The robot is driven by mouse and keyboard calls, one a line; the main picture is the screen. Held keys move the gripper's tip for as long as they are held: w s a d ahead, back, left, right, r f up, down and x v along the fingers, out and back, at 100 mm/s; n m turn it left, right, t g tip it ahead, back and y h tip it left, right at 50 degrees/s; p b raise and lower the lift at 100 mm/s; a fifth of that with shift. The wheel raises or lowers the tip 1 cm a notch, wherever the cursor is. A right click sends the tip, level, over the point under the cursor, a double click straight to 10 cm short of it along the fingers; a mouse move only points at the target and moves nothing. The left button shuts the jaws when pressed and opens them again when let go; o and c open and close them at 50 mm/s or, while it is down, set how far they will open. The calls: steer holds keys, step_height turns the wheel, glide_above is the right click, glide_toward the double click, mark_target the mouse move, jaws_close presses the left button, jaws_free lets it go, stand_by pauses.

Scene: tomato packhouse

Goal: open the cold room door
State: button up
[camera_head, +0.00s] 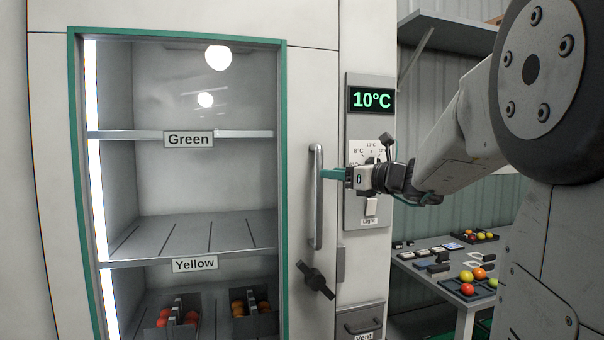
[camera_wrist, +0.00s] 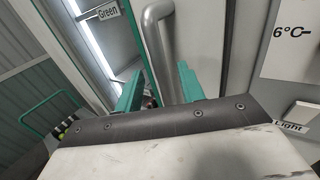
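The cold room door has a green-edged glass pane (camera_head: 177,25) and looks closed. Its handle (camera_head: 316,225) is a vertical grey metal bar at the door's right side. My gripper (camera_head: 324,173) reaches in from the right, its green fingertips at the upper half of the bar. In the wrist view the handle (camera_wrist: 158,42) runs down between the two green fingers of my gripper (camera_wrist: 158,88). The fingers are apart, with a gap showing at the left one; whether the right one touches the bar I cannot tell. A dark latch lever (camera_head: 316,280) sits below the handle.
Right of the door are a 10°C display (camera_head: 371,99), a dial panel with a light switch (camera_head: 371,206), and a drawer-like box (camera_head: 360,322). A table (camera_head: 432,280) with tomatoes and small items stands at the right. Shelves labelled Green (camera_head: 188,139) and Yellow (camera_head: 195,264) show through the glass.

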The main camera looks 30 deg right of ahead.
steer(key=x, duration=0.5)
steer(key=shift+w+a, duration=0.15)
steer(key=shift+w, duration=0.05)
jaws_close()
